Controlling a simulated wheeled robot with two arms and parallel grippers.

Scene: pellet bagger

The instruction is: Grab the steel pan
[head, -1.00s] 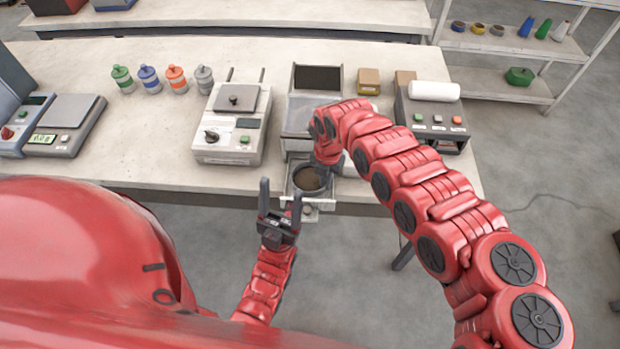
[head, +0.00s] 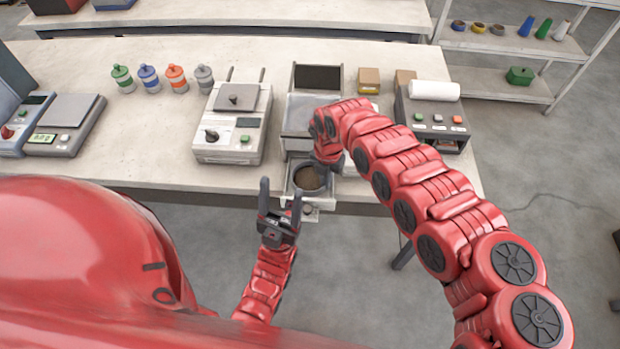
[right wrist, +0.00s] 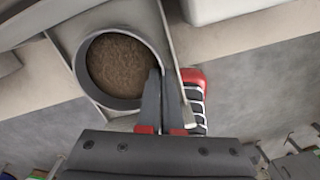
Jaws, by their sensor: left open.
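The steel pan (head: 307,180) is a round grey dish with brown granular contents. It sits in the pulled-out tray (head: 299,201) at the table's front edge. In the right wrist view the pan (right wrist: 90,72) is at upper left, seen from above. My right gripper (right wrist: 162,75) is at the pan's rim, its two fingers close together with the rim wall between them, one finger on the inner side. In the head view its tips are partly hidden by my arm. My left gripper (head: 281,190) is open and empty, in front of the table, just left of the tray.
A white sealing device (head: 233,125) stands left of the tray's machine (head: 300,112). A dark device (head: 437,125) with a white roll stands to the right. Several coloured bottles (head: 150,78) and a scale (head: 70,125) are further left. The table front between scale and sealer is clear.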

